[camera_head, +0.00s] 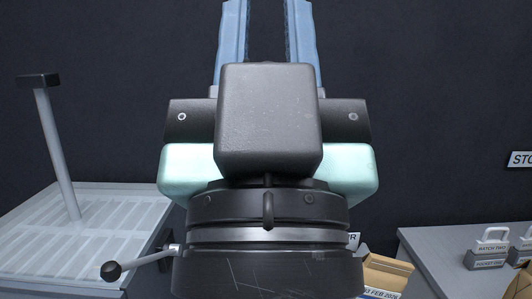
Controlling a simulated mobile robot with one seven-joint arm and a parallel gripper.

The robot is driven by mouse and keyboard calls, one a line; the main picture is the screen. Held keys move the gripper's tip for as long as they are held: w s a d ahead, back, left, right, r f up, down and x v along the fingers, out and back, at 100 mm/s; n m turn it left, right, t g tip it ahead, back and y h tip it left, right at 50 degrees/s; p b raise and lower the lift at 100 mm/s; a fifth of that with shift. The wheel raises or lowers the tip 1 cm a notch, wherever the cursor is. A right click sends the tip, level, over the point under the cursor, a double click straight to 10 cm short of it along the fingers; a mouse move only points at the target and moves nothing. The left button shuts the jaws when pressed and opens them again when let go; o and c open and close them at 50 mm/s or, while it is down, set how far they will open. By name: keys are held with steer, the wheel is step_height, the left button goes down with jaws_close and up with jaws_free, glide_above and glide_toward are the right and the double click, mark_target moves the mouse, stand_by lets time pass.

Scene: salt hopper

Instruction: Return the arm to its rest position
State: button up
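My gripper (267,12) fills the middle of the head view, pointing up. Its two blue fingers run out of the top edge, so the tips are hidden. A dark gap shows between the fingers and nothing is seen held there. Below them is my dark wrist block with pale mint side parts and a round dark collar. The rest of my arm is largely out of the picture.
At left is a grey slotted tray table (110,200) with a dark-topped post (55,145) and a ball-ended lever (135,264). At right a grey counter (425,250) carries labelled blocks (488,255). The back wall is dark.

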step_height(320, 180, up, 13)
steer(key=p, duration=1)
steer(key=shift+p, duration=0.35)
steer(key=shift+w+f, duration=0.1)
steer(key=shift+f, duration=0.05)
